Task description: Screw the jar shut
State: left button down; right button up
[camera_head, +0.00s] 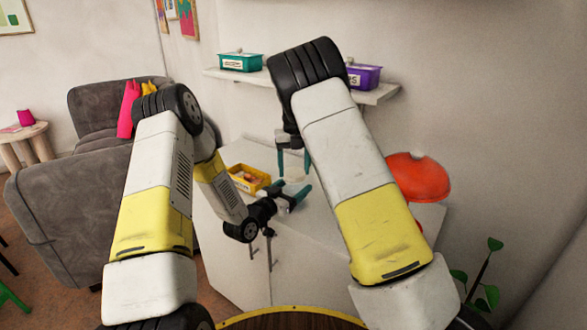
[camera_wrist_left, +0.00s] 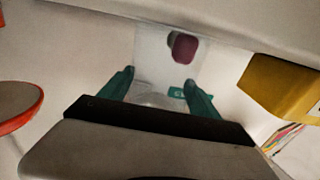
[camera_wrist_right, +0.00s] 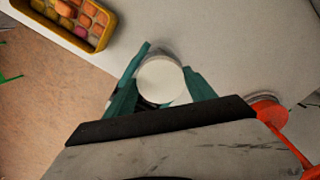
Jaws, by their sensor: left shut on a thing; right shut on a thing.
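The white round lid (camera_wrist_right: 160,80) sits between the teal fingers of my right gripper (camera_wrist_right: 158,85) in the right wrist view. My right gripper (camera_head: 293,165) reaches down from above in the head view and is shut on the lid (camera_head: 294,174). My left gripper (camera_head: 289,193) comes in low from the left and is shut on the clear jar (camera_wrist_left: 155,98), seen between its fingers (camera_wrist_left: 158,90) in the left wrist view. The lid is directly above the jar; I cannot tell whether they touch. Much of the jar is hidden by the fingers.
A yellow tray of beads (camera_head: 249,169) stands on the white cabinet, left of the grippers. A red dome-shaped thing (camera_head: 418,178) stands to the right. A shelf (camera_head: 300,85) behind holds a teal box (camera_head: 241,62) and a purple box (camera_head: 364,76).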

jog(key=shift+m, duration=0.4)
jog(key=o, duration=1.3)
jog(key=shift+r, duration=2.25)
jog(key=shift+c, duration=0.5)
